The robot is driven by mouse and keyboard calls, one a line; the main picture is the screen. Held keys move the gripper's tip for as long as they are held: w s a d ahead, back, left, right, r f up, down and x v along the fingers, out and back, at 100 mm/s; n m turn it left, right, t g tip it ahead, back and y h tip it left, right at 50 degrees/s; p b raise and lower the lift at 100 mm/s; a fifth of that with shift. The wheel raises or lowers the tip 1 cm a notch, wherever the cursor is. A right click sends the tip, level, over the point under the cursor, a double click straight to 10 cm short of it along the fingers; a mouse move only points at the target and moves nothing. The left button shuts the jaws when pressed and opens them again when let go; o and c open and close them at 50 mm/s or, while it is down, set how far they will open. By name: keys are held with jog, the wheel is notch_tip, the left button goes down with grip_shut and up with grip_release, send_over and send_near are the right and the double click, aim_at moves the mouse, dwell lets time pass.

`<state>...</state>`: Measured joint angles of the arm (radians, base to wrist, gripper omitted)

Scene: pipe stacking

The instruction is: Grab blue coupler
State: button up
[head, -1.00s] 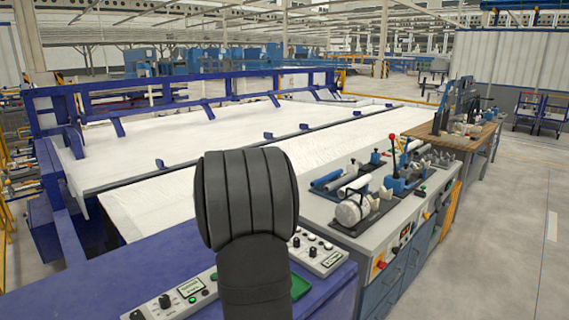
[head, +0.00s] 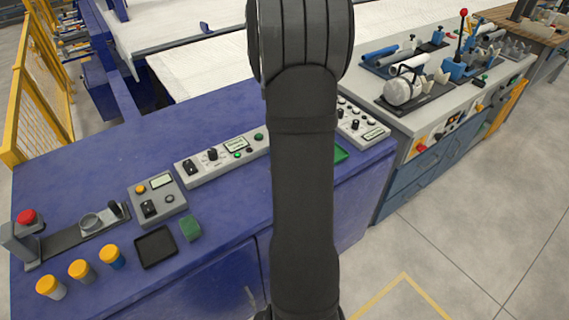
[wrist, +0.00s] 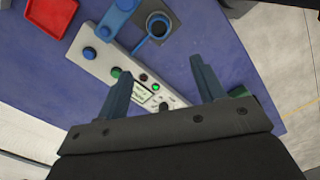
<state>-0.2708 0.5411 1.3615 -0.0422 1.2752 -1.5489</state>
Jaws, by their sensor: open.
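In the wrist view my gripper (wrist: 160,68) is open, its two fingers apart with nothing between them. It is above the blue bench, over a grey control strip (wrist: 132,82) with a small display. Beyond the fingertips, a blue ring-shaped part (wrist: 158,27) lies on a dark base; it may be the blue coupler, but I cannot tell for sure. In the head view my arm covers the middle and the gripper is hidden.
A red tray (wrist: 50,14) is at upper left in the wrist view. In the head view, a black tray (head: 155,246), green block (head: 190,228) and grey control box (head: 157,198) sit on the bench. A grey bench (head: 440,125) with pipes and clamps is at right.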

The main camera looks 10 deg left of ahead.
jog(key=f+m, duration=0.2)
jog(key=f, duration=0.2)
jog(key=f+m, duration=0.3)
jog(key=f, duration=0.1)
jog(key=f+m, duration=0.2)
jog(key=f, duration=0.2)
jog(key=shift+s+f+m+h, duration=0.2)
jog(key=shift+m+h, duration=0.1)
jog(key=f, duration=0.2)
jog(key=d+f, duration=0.1)
jog(key=f, duration=0.1)
jog(key=shift+w+d, duration=0.1)
jog(key=shift+f, duration=0.65)
jog(key=c, duration=1.1)
jog(key=shift+o, duration=0.2)
jog(key=shift+r, duration=0.1)
